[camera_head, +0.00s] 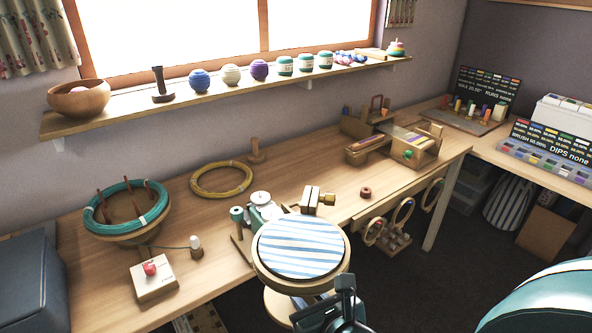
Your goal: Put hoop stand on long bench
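The hoop stand (300,248) is a round wooden hoop with blue-and-white striped fabric, a brass screw clamp at its far edge and a pale round base partly hidden below. It appears in front of the long bench (335,180), covering part of its front edge. My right gripper (330,300) comes in from the bottom and looks shut at the stand's near lower right side; the fingertips are partly hidden. My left gripper is not in view.
Hoops (403,212) hang below the front edge.

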